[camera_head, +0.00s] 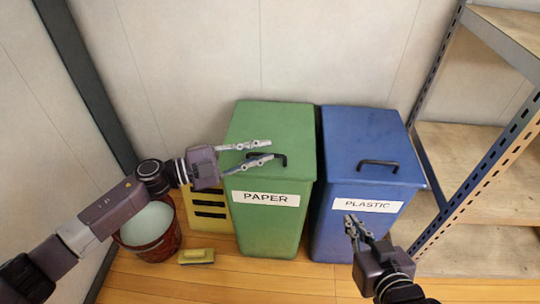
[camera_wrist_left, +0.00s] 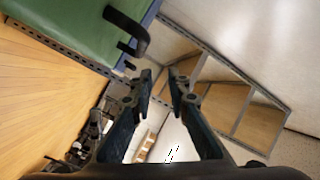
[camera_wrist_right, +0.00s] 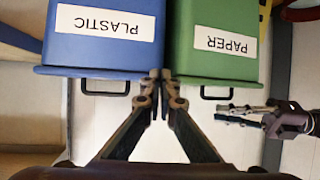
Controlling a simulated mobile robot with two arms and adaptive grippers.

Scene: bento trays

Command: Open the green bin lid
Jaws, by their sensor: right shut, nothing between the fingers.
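The green bin (camera_head: 265,225), labelled PAPER, stands against the wall with its lid (camera_head: 270,120) down. A black handle (camera_head: 283,159) sits on the lid near its front edge; it also shows in the left wrist view (camera_wrist_left: 142,42). My left gripper (camera_head: 271,149) is open and empty over the lid, its fingertips close to the handle. In the left wrist view the handle lies above and left of the fingertips (camera_wrist_left: 160,72), not between them; contact cannot be told. My right gripper (camera_head: 351,220) is shut and empty in front of the blue bin.
The blue bin (camera_head: 340,225), labelled PLASTIC, stands close right of the green one. A metal shelf (camera_head: 475,180) stands at right.

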